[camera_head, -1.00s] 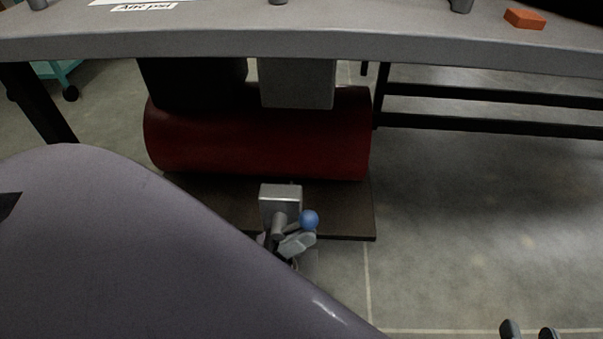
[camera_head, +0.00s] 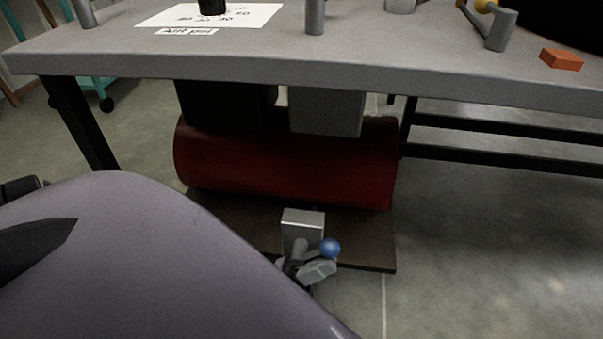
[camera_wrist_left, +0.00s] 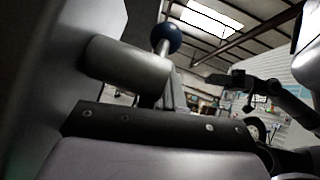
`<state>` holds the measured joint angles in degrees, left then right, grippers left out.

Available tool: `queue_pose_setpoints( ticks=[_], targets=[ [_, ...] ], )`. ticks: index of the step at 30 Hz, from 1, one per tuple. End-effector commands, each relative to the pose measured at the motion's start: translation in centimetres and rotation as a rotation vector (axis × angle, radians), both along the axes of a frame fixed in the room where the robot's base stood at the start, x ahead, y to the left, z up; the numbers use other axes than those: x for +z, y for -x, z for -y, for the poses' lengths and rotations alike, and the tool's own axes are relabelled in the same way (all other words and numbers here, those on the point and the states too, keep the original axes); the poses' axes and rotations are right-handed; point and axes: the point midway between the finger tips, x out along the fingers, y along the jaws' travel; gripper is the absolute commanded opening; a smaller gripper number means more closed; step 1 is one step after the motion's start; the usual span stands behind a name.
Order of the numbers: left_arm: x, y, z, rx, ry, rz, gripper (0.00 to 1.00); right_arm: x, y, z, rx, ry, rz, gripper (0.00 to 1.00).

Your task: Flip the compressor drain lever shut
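The drain valve is a silver block (camera_head: 302,226) with a grey stub, in front of the red compressor tank (camera_head: 290,165). Its lever ends in a blue ball (camera_head: 329,248) at the block's right. My left gripper (camera_head: 312,272) is just below the ball, partly hidden behind my arm; its finger opening is unclear. In the left wrist view the blue ball (camera_wrist_left: 167,38) tops an upward-pointing shaft behind a thick grey stub (camera_wrist_left: 128,65). Whether the gripper touches the lever is unclear. My right gripper is out of the head view; a dark jointed arm in the wrist view may be mine.
The tank sits on a dark base plate (camera_head: 380,256) under a grey workbench (camera_head: 400,70) with dark legs. An orange block (camera_head: 561,59) and a white sheet (camera_head: 255,15) lie on the bench top. Floor at the right is open.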

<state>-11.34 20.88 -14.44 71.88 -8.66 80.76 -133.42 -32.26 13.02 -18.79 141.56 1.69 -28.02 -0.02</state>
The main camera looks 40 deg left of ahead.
Motion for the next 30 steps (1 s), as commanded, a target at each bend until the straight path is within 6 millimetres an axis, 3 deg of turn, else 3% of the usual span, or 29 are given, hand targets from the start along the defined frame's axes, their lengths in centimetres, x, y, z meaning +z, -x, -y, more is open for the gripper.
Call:
queue_pose_setpoints(
  ticks=[1, 4, 11, 21, 30],
  targets=[
    [1.3, -0.2, -0.8, 0.011, 0.015, 0.04, 0.0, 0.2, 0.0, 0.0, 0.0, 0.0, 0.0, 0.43],
    [1.2, -0.1, -0.9, 0.011, 0.014, 0.038, 0.0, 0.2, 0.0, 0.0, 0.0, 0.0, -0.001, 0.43],
    [-1.1, 1.1, -1.8, 0.009, 0.004, 0.011, 0.0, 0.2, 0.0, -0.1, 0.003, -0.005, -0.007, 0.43],
    [-2.0, 6.9, -7.4, 0.009, -0.005, -0.007, 0.0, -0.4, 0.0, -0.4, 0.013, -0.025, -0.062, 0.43],
    [-2.0, 9.7, -10.1, 0.003, 0.0, -0.003, 0.0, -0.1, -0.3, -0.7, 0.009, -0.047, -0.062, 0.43]
  ],
)
